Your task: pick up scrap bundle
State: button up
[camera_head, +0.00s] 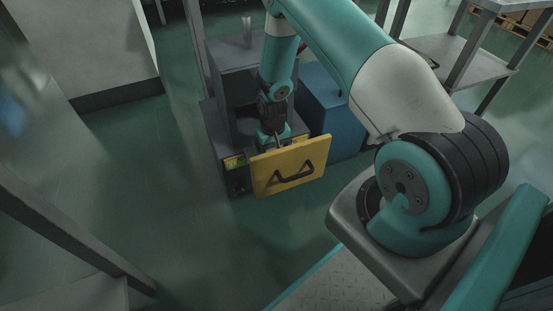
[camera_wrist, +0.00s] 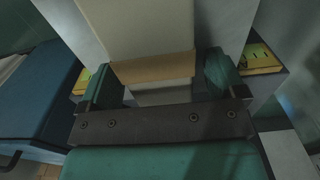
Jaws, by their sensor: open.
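In the head view my gripper (camera_head: 272,138) points down just behind a yellow panel (camera_head: 272,175) with a black handle. The panel hides the space below the fingertips. No scrap bundle can be made out in the head view.
The yellow panel stands at the front of a dark grey machine (camera_head: 222,125). A blue box (camera_head: 328,110) stands close to its right and also shows in the wrist view (camera_wrist: 50,95). A metal table (camera_head: 450,62) is at the upper right.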

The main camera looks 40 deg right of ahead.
jog(key=shift+r, duration=0.1)
jog(key=shift+c, duration=0.2)
jog(key=c, duration=1.1)
jog(key=shift+c, duration=0.2)
